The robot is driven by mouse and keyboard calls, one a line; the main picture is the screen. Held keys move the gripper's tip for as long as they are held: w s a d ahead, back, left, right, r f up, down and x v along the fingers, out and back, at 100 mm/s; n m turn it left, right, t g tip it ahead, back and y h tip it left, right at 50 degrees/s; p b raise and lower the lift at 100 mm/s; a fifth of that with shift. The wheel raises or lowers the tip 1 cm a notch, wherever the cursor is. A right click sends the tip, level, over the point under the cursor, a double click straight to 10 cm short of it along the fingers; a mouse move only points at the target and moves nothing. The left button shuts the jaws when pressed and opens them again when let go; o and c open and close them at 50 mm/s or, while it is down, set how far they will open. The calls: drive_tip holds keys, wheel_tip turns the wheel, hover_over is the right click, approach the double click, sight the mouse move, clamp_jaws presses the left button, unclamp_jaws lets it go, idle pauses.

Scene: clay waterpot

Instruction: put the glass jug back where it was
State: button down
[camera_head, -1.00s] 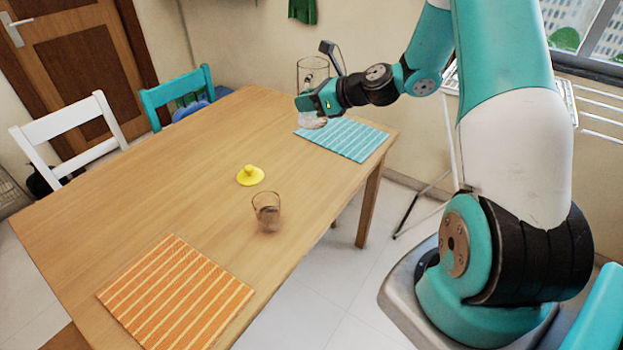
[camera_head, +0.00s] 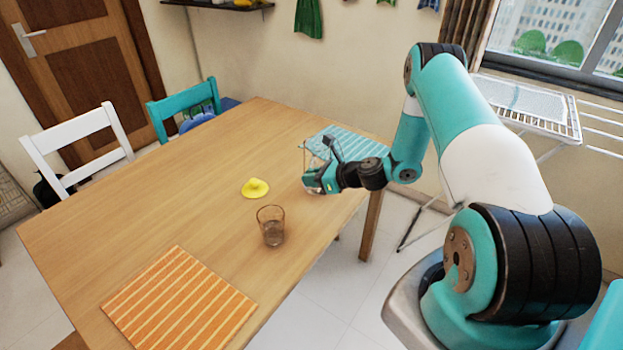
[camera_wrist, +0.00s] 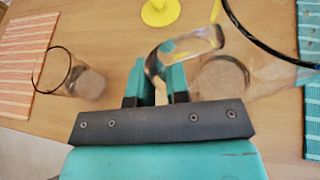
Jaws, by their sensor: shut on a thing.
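My gripper (camera_head: 322,180) is shut on the handle of the clear glass jug (camera_head: 309,160) near the table's right edge. The jug looks upright, just in front of the turquoise striped mat, and the gripper hides part of it. I cannot tell whether its base touches the table. In the wrist view, the jug's handle (camera_wrist: 193,45) runs between the fingers of my gripper (camera_wrist: 160,85). The jug's dark rim and round base show to the right.
A drinking glass (camera_head: 271,226) stands nearer the front, and a yellow knobbed piece (camera_head: 255,188) lies left of the jug. An orange striped mat (camera_head: 180,305) lies at the near end, the turquoise mat (camera_head: 352,146) at the far right. The wooden table's (camera_head: 150,210) left side is clear.

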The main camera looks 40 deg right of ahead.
drive_tip(key=shift+f, duration=0.45)
drive_tip(key=c, duration=1.1)
unclamp_jaws()
